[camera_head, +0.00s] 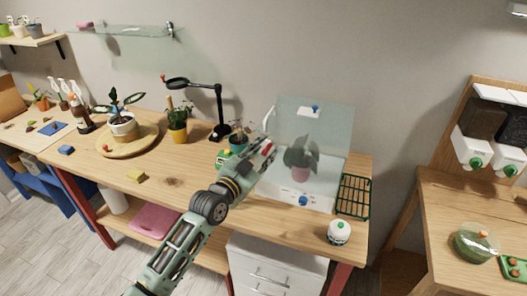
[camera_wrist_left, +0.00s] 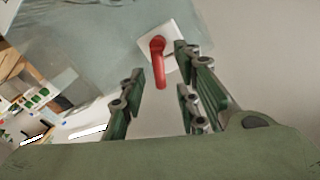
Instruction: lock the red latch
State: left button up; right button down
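The red latch (camera_wrist_left: 158,62) is a short red lever on a white square plate (camera_wrist_left: 174,36), on the side of a clear case with a white base (camera_head: 283,194). In the left wrist view the lever points down the picture, between the fingertips of my left gripper (camera_wrist_left: 160,88). The fingers are open, with a gap on both sides of the lever. In the head view my left gripper (camera_head: 262,150) is at the case's left side, and only a bit of red shows there. My right gripper is not in view.
A dark plant in a pink pot (camera_head: 301,172) shows through the case. A teal pot (camera_head: 238,143) stands close behind my left gripper. A green rack (camera_head: 354,195) and a white round container (camera_head: 339,232) are at the right. The table's front middle has free room.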

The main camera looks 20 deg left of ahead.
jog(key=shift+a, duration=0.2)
pick_arm(q)
jog(key=shift+d, duration=0.1)
jog(key=shift+c, duration=1)
grip_shut()
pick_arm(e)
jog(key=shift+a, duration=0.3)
pick_arm(q)
jog(key=shift+f, duration=0.1)
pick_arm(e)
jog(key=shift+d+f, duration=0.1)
